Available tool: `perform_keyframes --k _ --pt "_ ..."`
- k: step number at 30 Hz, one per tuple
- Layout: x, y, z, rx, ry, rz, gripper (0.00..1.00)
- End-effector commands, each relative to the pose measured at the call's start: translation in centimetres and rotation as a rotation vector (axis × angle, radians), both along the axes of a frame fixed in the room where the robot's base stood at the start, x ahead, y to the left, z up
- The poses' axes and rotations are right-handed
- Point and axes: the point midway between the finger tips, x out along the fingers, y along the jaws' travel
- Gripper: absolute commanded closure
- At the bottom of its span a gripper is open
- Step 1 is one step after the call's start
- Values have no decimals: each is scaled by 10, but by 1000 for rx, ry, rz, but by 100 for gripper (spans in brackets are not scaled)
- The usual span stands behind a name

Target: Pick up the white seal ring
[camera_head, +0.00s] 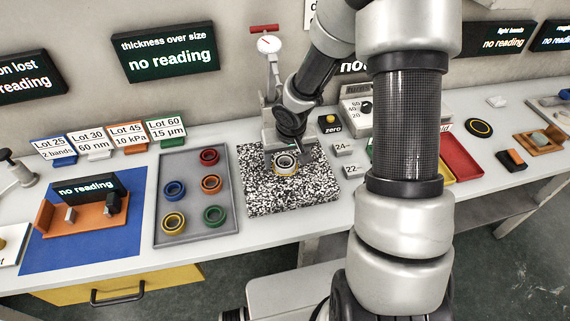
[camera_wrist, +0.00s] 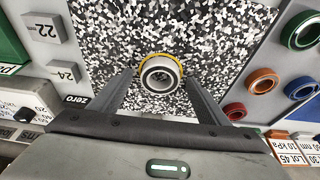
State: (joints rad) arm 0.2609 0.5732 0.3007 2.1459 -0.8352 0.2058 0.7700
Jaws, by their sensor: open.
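The white seal ring (camera_wrist: 161,66) lies on the black-and-white speckled plate (camera_wrist: 225,30), with a yellow ring edge showing around it. In the head view the white ring (camera_head: 285,161) sits near the plate's back middle, above a yellow rim. My gripper (camera_wrist: 160,75) is open, its two fingers pointing at the ring, one on each side and apart from it. In the head view my gripper (camera_head: 287,150) hangs just over the ring and partly hides the plate's back part. I cannot tell the exact height of the fingertips above the plate.
A grey tray (camera_head: 160,235) with several coloured rings stands left of the plate. A dial gauge stand (camera_head: 268,75) rises behind the plate. Small blocks marked 24 (camera_head: 343,149) and 22 (camera_head: 353,169) sit at its right. A red tray (camera_head: 460,155) lies further right.

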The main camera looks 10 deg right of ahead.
Motion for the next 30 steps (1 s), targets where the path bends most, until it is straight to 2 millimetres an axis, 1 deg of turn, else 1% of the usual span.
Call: perform_keyframes --k 1,9,10,11,16,19,23,27,30 --pt "0 0 0 0 0 0 30" --pt "0 0 0 0 0 0 76" --pt "0 0 0 0 0 0 76" --pt "0 0 0 0 0 0 79" --pt "0 0 2 0 0 0 80" --pt "0 0 11 0 -2 0 80" --pt "1 -1 36 1 -4 -3 80" --pt "1 -1 65 0 -4 -2 80" --pt "0 -1 82 0 -3 -3 80"
